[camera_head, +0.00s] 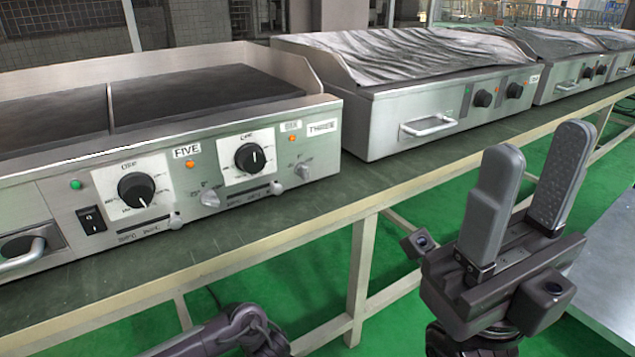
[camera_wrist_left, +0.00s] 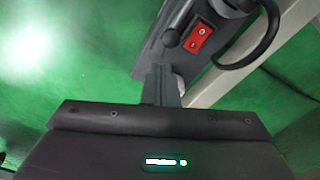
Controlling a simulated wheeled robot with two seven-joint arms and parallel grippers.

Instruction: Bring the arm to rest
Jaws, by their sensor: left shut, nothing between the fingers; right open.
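My right gripper (camera_head: 538,148) is upright at the lower right of the head view. Its two grey fingers stand apart with nothing between them, in front of the workbench and clear of it. A dark part of my left arm (camera_head: 235,335) shows at the bottom edge of the head view, below the bench top. My left gripper (camera_wrist_left: 160,85) shows in the left wrist view, its fingers together and empty, with green floor behind. The left gripper itself cannot be made out in the head view.
A steel griddle (camera_head: 228,155) with dials and switches stands on the long workbench (camera_head: 345,190). A second griddle (camera_head: 430,115) under crumpled film stands to its right, with more beyond. Green floor (camera_head: 300,285) lies open in front. A grey surface (camera_head: 612,265) is at far right.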

